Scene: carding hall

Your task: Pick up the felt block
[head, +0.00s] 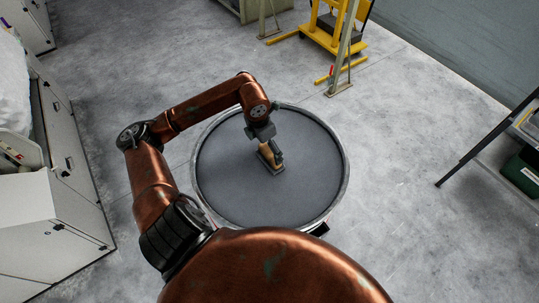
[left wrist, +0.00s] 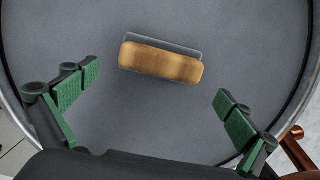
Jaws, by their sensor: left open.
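The felt block (head: 266,154) has a wooden, tan top and a thin grey base. It lies on the round grey table (head: 230,185), partly hidden behind my left gripper in the head view. In the left wrist view the block (left wrist: 161,63) lies whole, ahead of the fingers and between their lines, with its long side across the picture. My left gripper (head: 272,150) is over the table at the block. In the left wrist view its green-padded fingers (left wrist: 160,97) are spread wide with nothing between them. I do not see my right gripper.
The table has a raised light metal rim (head: 345,150) and is otherwise bare. White machine cabinets (head: 50,215) stand at the left. A yellow wheeled lifter (head: 333,35) stands at the back, and a dark-framed rack (head: 490,135) at the right. Open concrete floor lies between.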

